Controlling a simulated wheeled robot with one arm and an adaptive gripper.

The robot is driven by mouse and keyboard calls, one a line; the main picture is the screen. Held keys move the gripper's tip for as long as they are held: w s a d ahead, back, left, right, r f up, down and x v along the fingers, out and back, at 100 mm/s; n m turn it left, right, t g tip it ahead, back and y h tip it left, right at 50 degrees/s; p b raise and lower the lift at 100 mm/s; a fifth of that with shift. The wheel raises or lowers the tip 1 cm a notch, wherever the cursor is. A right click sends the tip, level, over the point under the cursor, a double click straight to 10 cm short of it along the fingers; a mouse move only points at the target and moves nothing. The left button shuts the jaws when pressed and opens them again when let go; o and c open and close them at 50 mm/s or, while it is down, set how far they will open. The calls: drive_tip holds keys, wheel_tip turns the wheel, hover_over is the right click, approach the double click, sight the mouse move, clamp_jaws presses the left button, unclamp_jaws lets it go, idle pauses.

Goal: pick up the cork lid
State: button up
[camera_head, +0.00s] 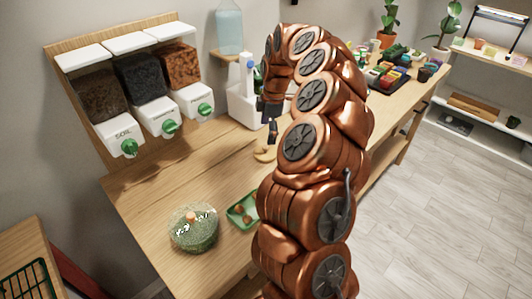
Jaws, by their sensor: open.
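A tan round disc, which looks like the cork lid (262,155), lies on the wooden worktop, partly hidden behind my arm. My gripper (271,121) is open, with its dark fingers just above and beside the disc; I cannot tell whether they touch it. Nothing shows between the fingers. A round glass jar (194,232) with green contents and a small orange-brown piece stands nearer on the worktop, to the left.
A green tray (242,212) with small brown items sits right of the jar. Soil dispensers (123,133) hang on the wall at left. Potted plants (389,22) are far back. The left worktop is clear.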

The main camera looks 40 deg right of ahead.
sight(267, 146)
drive_tip(key=shift+d+f, duration=0.15)
drive_tip(key=shift+f, duration=0.15)
drive_tip(key=shift+w+a+f+p, duration=0.15)
drive_tip(key=shift+f+p, duration=0.35)
drive_tip(key=shift+f, duration=0.7)
drive_tip(key=shift+a+f+p, duration=0.15)
drive_tip(key=shift+f+p, duration=0.4)
drive_tip(key=shift+f, duration=0.7)
drive_tip(key=shift+w+a+f+p, duration=0.15)
drive_tip(key=shift+f+p, duration=0.35)
drive_tip(key=shift+f, duration=0.7)
drive_tip(key=shift+s, duration=0.1)
drive_tip(key=c, duration=0.7)
